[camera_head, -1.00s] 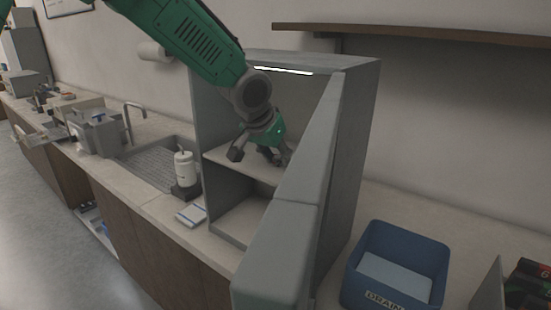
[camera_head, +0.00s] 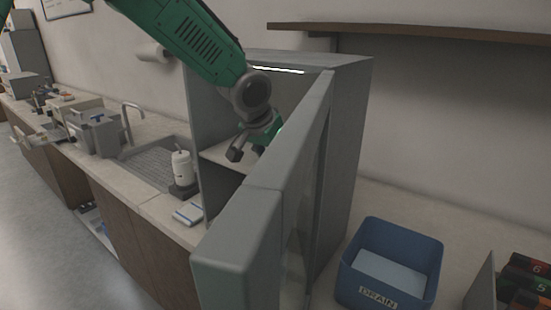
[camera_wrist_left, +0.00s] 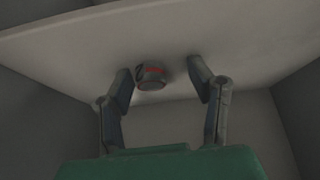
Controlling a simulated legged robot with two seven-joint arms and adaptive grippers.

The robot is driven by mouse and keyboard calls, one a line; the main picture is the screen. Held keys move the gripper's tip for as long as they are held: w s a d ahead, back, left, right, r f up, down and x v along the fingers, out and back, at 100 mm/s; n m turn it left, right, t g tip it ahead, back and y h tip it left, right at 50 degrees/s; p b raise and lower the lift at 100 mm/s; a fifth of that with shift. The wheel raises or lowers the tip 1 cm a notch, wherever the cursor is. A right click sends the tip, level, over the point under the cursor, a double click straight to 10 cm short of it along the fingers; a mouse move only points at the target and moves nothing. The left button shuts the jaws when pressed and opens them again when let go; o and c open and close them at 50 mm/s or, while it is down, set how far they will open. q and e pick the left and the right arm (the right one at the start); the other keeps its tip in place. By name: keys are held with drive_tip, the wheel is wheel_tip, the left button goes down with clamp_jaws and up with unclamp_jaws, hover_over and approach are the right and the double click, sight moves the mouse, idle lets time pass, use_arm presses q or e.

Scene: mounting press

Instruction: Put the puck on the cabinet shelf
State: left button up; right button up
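The puck (camera_wrist_left: 150,77) is a small grey cylinder with a red mark. In the left wrist view it rests against the pale shelf (camera_wrist_left: 230,45), between my spread fingertips and apart from both. My left gripper (camera_wrist_left: 163,82) is open. In the head view my left gripper (camera_head: 247,147) reaches into the grey cabinet (camera_head: 345,150) at shelf height, partly hidden by the cabinet door (camera_head: 265,205). The shelf (camera_head: 218,154) shows only at its left part there, and the puck is hidden. My right gripper is not in view.
The door stands open in front of the cabinet, close to my left arm. A blue drain bin (camera_head: 395,265) is to the right. A white bottle (camera_head: 182,168), a sink (camera_head: 155,160) and a small blue-and-white pad (camera_head: 188,213) are to the left.

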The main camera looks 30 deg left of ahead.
use_arm(q)
drive_tip(key=shift+s+d, duration=0.1)
drive_tip(key=shift+d, duration=0.3)
drive_tip(key=v, duration=0.7)
drive_tip(key=shift+a+r, duration=0.25)
drive_tip(key=shift+r, duration=0.05)
drive_tip(key=shift+d, duration=0.25)
